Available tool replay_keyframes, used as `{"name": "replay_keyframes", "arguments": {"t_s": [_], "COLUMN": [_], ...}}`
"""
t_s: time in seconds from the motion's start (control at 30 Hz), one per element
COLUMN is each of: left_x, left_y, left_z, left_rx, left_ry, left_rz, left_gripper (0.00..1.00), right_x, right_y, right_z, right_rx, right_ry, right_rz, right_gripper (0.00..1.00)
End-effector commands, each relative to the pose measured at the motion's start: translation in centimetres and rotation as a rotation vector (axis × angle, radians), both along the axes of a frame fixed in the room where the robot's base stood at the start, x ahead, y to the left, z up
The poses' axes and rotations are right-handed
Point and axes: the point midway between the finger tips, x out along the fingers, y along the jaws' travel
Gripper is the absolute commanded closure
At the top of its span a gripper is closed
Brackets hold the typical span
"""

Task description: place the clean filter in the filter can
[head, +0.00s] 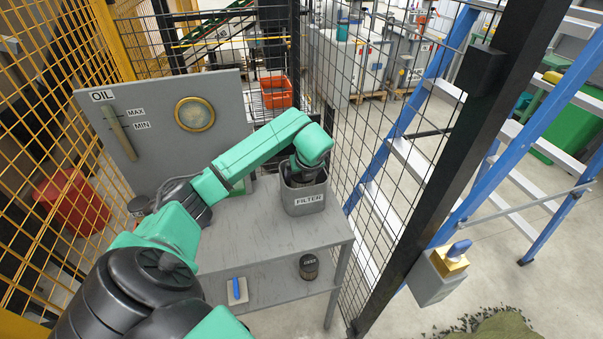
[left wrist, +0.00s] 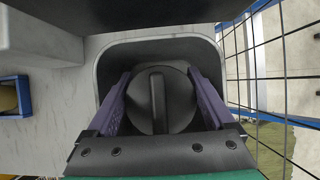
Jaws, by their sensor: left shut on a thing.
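The grey filter can (head: 304,201), labelled FILTER, stands on the right part of the grey bench. My left gripper (head: 303,172) reaches down into its open top. In the left wrist view, its two purple fingers are shut on the sides of a round dark filter (left wrist: 158,115) with a raised bar across its top. The rim of the can (left wrist: 160,40) surrounds the filter and fingers there. The filter's lower part and the can's floor are hidden, so I cannot tell whether it rests on the bottom. My right gripper is not in view.
A dark labelled canister (head: 309,267) and a blue-handled tool (head: 237,290) are on the lower shelf. The OIL panel (head: 160,120) stands behind the bench (head: 240,240). Wire fencing (head: 350,140) runs close to the can's right. The bench's front middle is clear.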

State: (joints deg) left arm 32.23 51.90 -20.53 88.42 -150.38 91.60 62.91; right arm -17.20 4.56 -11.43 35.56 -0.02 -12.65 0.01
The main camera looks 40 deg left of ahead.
Motion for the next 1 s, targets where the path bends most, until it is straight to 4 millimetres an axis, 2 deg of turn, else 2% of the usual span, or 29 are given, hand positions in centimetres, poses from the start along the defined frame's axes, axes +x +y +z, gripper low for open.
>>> {"name": "replay_keyframes", "arguments": {"t_s": [0.5,0.53,0.57,0.83,1.0], "left_x": [0.0,0.0,0.0,0.0,0.0], "left_y": [0.0,0.0,0.0,0.0,0.0], "left_z": [-1.1,-1.1,-1.1,-0.9,0.9], "left_rx": [0.001,0.000,0.000,0.000,-0.001], "left_ry": [-0.001,0.000,0.000,0.000,0.001], "left_rz": [0.001,0.000,0.000,0.000,-0.001], "left_gripper": [0.74,0.09,0.00,0.00,0.00], "right_x": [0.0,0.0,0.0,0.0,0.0], "right_y": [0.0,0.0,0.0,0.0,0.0], "right_z": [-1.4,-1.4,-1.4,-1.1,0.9], "right_rx": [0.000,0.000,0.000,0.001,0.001], "right_ry": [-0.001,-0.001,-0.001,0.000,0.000], "right_rz": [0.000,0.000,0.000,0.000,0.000], "right_gripper": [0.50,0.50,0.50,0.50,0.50]}}
